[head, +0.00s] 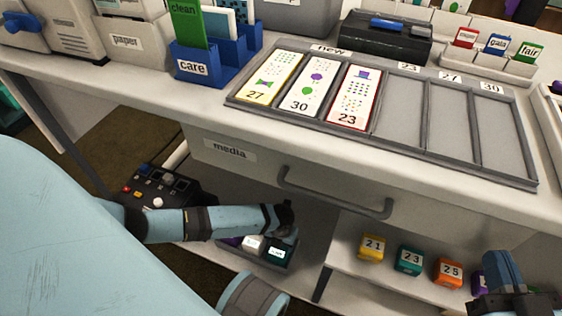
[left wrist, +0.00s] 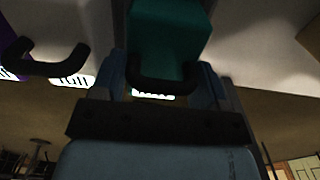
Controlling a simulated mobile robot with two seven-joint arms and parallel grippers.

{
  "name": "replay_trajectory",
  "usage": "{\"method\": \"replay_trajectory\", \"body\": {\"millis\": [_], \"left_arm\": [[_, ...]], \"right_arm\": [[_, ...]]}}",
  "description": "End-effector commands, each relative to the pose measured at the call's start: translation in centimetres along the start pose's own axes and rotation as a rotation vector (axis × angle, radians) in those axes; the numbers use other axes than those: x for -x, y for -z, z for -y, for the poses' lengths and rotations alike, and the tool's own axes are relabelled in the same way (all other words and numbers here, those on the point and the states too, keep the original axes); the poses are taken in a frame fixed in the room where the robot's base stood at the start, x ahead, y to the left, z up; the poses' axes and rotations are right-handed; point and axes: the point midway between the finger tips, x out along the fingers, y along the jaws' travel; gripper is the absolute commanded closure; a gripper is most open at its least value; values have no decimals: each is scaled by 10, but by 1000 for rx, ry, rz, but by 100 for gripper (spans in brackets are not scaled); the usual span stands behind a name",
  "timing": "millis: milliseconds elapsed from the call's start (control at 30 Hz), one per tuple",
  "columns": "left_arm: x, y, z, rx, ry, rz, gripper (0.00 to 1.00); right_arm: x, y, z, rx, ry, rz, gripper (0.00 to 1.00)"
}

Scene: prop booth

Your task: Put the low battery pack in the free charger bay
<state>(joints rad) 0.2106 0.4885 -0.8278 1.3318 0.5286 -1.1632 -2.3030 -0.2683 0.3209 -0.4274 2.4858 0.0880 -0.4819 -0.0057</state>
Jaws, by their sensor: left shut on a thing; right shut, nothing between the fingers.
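My left gripper (head: 284,218) reaches below the tabletop to the lower shelf and is shut on a teal pack (left wrist: 170,40). In the left wrist view the pack's dark handle sits between the fingers, and its white label is mostly hidden. In the head view the teal pack (head: 278,253) is at the right end of a dark holder (head: 262,262), beside a white-labelled pack (head: 252,244); whether it is seated or lifted I cannot tell. A label ending "IGH" (left wrist: 75,81) shows beside another dark handle. My right gripper (head: 505,272) is shut and empty at lower right.
The "media" drawer handle (head: 335,195) juts out close above the gripper. Numbered blocks (head: 410,260) stand on the shelf to the right. Above, a grey card tray (head: 430,155) lies on the table.

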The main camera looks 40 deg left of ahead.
Motion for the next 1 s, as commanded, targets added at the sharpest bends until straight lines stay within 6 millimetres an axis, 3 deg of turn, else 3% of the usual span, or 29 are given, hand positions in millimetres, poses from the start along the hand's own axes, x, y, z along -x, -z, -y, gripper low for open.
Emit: {"method": "replay_trajectory", "body": {"millis": [333, 367, 500, 800, 1000], "left_arm": [[0, -1, 1, 0, 2, 2, 100], [0, -1, 1, 0, 2, 2, 30], [0, -1, 1, 0, 2, 2, 3], [2, 0, 0, 0, 0, 0, 3], [33, -1, -1, 0, 0, 3, 3]], "right_arm": [[0, 0, 0, -1, -2, -3, 100], [0, 0, 0, -2, -2, -3, 100], [0, 0, 0, -4, -3, -3, 100], [0, 2, 0, -7, -3, -3, 100], [1, 14, 3, -69, 5, 22, 100]]}}
